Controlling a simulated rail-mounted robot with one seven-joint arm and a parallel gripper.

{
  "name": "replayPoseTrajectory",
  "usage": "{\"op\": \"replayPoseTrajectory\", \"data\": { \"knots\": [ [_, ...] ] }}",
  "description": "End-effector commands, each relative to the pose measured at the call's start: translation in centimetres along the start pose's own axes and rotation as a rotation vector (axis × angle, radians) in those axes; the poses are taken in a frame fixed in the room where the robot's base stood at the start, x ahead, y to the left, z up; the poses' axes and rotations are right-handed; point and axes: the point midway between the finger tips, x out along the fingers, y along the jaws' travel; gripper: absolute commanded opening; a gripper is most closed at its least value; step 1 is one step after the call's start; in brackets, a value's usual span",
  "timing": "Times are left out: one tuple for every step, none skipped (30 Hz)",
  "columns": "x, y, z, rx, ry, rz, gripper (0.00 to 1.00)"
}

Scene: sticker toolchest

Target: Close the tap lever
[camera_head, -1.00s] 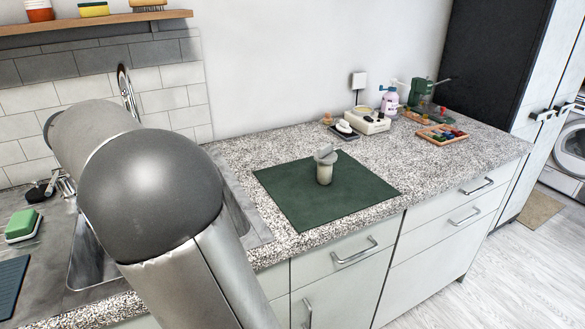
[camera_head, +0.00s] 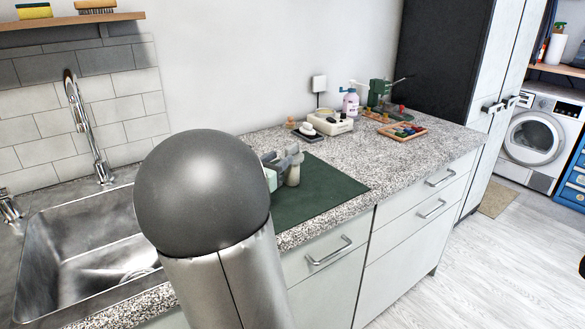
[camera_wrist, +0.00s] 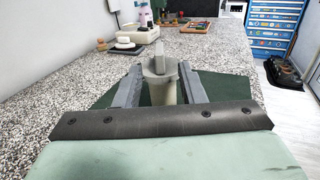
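A small cream post with a grey cap and flat grey lever stands upright on a dark green mat (camera_head: 318,196). In the wrist view the lever (camera_wrist: 159,49) rises above the cap, and the cream post (camera_wrist: 163,92) shows below. My gripper (camera_wrist: 160,70) is open, with one grey finger on each side of the post and cap. I cannot tell whether either finger touches. In the head view the post (camera_head: 293,177) and lever (camera_head: 290,157) are beside my gripper (camera_head: 281,162), which my arm partly hides.
A steel sink (camera_head: 85,265) with a tall curved faucet (camera_head: 80,120) lies to the left. Behind the mat are a white device (camera_head: 328,124), a pink-white bottle (camera_head: 351,103), a green machine (camera_head: 379,93) and a wooden tray (camera_head: 402,131). The granite counter right of the mat is clear.

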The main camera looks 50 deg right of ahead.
Motion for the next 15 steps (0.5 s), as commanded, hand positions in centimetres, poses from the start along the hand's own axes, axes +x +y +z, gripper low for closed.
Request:
{"op": "replayPoseTrajectory", "data": {
  "knots": [
    [1.1, 0.0, -0.1, -0.001, -0.001, -0.003, 0.36],
    [1.6, -0.1, -0.1, 0.0, -0.001, -0.004, 0.36],
    [2.3, 0.0, 0.0, 0.0, -0.001, -0.003, 0.36],
    [2.7, 0.0, 0.0, 0.0, -0.001, -0.002, 0.36],
    [3.0, 0.0, 0.0, -0.001, 0.0, -0.001, 0.36],
    [3.4, 0.0, 0.0, 0.0, 0.0, -0.001, 0.36],
    [3.6, 0.0, 0.0, 0.001, 0.0, -0.001, 0.36],
    [3.8, 0.0, 0.0, 0.002, 0.0, 0.0, 0.36],
    [3.9, 0.1, 0.0, 0.002, 0.0, 0.0, 0.36],
    [4.1, 0.1, 0.0, 0.002, 0.001, 0.0, 0.36],
    [4.3, 0.1, 0.1, 0.002, 0.001, 0.0, 0.36],
    [4.6, 0.0, 0.2, 0.002, 0.001, -0.001, 0.36],
    [5.0, 0.0, 0.3, 0.002, 0.0, -0.002, 0.36],
    [5.5, 0.0, 0.5, 0.002, -0.001, -0.003, 0.36],
    [6.1, 0.0, 0.7, 0.002, 0.0, -0.002, 0.36]
  ]
}}
